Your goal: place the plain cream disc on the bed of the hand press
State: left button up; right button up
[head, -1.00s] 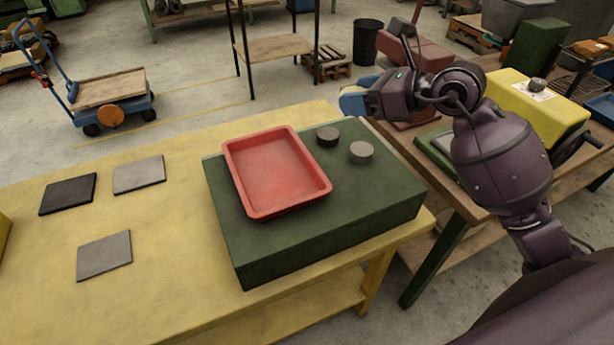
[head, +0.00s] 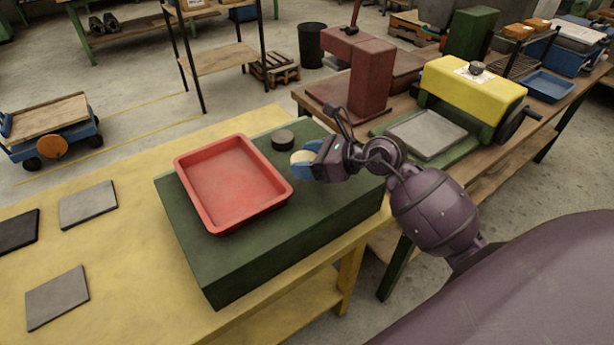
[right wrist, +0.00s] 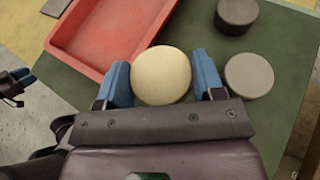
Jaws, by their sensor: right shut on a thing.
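My right gripper (head: 306,163) is shut on the plain cream disc (head: 301,157), its blue fingers on either side of it. The right wrist view shows the disc (right wrist: 161,76) lying flat between the fingers, over the green block beside the red tray. I cannot tell its exact height over the block. A red C-shaped machine (head: 370,78), which looks like the hand press, stands on the brown bench at the back right; its low red base (head: 326,103) is bare where visible. My left gripper (right wrist: 14,86) shows small at the left edge of the right wrist view; its opening is unclear.
The red tray (head: 232,183) is empty on the green block (head: 225,262). A dark disc (head: 283,140) and a grey disc (right wrist: 249,75) stand nearby. A yellow-and-green machine with a hand wheel (head: 519,121) and a grey plate (head: 427,133) is right of the red machine.

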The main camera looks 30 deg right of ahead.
aim_at(308, 186)
jog(key=shift+f+b, duration=0.45)
jog(key=shift+f, duration=2.15)
jog(key=o, duration=0.7)
jog(key=shift+c, duration=0.2)
